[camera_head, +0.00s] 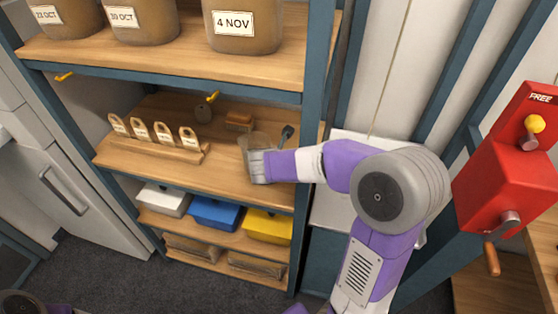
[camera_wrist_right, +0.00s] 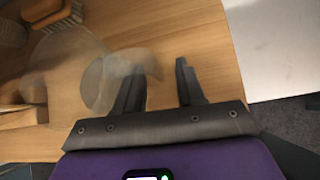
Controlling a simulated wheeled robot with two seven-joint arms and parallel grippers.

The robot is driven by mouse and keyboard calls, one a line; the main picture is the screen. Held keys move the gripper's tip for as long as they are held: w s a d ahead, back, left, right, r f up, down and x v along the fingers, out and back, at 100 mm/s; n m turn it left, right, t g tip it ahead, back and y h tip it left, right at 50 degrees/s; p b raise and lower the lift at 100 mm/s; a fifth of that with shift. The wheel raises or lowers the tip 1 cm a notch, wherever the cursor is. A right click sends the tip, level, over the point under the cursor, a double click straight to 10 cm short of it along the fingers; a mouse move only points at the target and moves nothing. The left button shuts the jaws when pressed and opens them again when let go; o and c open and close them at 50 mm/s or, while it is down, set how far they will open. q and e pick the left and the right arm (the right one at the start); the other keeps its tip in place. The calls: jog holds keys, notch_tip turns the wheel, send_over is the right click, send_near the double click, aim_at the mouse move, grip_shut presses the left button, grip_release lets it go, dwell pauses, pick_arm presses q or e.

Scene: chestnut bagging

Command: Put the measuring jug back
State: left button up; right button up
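The clear measuring jug (camera_head: 260,140) stands on the wooden middle shelf, just beyond my right gripper (camera_head: 256,160), which hides part of it in the head view. In the right wrist view the jug (camera_wrist_right: 68,75) appears see-through and blurred to the left of the fingers. Its lobe-like part, perhaps the handle, reaches the left finger; I cannot tell whether they touch. My right gripper (camera_wrist_right: 160,80) is open, with bare shelf showing between the fingers. My left gripper is out of view.
A blue post (camera_head: 315,100) stands close on the right.

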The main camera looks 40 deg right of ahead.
jog(key=shift+r, duration=0.25)
jog(key=p+v, duration=0.3)
jog(key=v, duration=0.8)
jog(key=shift+s+a+r+p, duration=0.2)
jog(key=shift+s+a+p, duration=0.05)
jog(key=shift+a+p, duration=0.1)
jog(key=b+x, duration=0.3)
jog(key=x, duration=0.8)
jog(key=shift+w+d+f, duration=0.1)
jog(key=shift+d+f, duration=0.05)
jog(key=shift+w+d+f+b, duration=0.2)
jog(key=shift+f+b, duration=0.25)
jog(key=shift+r, duration=0.35)
jog(key=shift+a+p, duration=0.1)
jog(key=shift+p, duration=0.2)
